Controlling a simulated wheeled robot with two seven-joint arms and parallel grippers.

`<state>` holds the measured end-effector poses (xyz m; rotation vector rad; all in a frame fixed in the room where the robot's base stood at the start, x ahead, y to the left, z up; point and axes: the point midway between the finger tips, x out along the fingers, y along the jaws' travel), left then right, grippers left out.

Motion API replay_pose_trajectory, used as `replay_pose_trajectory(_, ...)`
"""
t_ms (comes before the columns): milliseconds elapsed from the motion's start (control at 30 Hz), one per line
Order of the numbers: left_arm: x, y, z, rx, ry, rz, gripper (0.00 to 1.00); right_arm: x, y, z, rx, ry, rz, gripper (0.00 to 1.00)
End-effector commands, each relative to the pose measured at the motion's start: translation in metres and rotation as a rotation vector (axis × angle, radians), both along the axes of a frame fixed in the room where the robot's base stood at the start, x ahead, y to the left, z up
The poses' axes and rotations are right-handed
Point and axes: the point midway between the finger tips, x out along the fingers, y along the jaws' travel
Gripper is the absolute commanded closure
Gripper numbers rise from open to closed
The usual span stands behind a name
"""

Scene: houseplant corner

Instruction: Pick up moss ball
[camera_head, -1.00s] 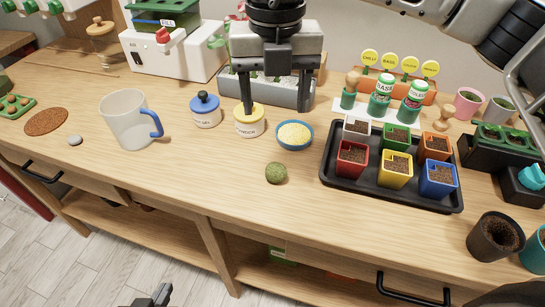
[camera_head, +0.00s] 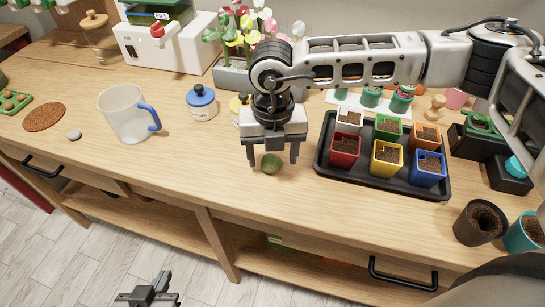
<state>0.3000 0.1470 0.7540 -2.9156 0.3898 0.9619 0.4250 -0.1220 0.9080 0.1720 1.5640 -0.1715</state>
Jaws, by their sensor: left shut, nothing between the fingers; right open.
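The moss ball (camera_head: 271,164) is a small round green ball on the wooden bench top, left of the black seedling tray. My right gripper (camera_head: 273,165) reaches in from the right and points down over it. Its two fingers are open, one on each side of the ball in this view. I cannot tell whether either finger touches the ball or how far above the bench the fingertips are. My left gripper (camera_head: 150,288) is at the bottom edge, in front of the bench and low. It is shut and empty.
The black tray (camera_head: 385,184) with coloured pots of soil is just right of my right gripper. A blue-lidded jar (camera_head: 202,104) and a white mug (camera_head: 126,117) stand to the left. My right arm hides part of the bench behind. The bench front near the ball is clear.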

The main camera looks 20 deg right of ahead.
Motion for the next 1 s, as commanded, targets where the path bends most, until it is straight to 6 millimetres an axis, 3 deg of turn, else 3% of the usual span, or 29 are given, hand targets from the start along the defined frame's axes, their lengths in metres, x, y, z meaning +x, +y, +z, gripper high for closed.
replay_pose_trajectory(300, 0.0013, 0.0004, -0.0011, 0.0, 0.002, 0.006, 1.0, -0.0002, 0.0002, -0.0081, 0.0, 0.0, 0.001, 0.37)
replay_pose_trajectory(500, 0.0011, 0.0, -0.0014, -0.003, 0.004, 0.008, 1.0, -0.0001, 0.0001, -0.0077, 0.0, 0.0, 0.001, 0.85)
replay_pose_trajectory(1000, -0.0027, 0.0, -0.0039, -0.003, 0.013, 0.008, 1.0, 0.0008, 0.0002, 0.0007, 0.001, -0.002, 0.0, 0.85)
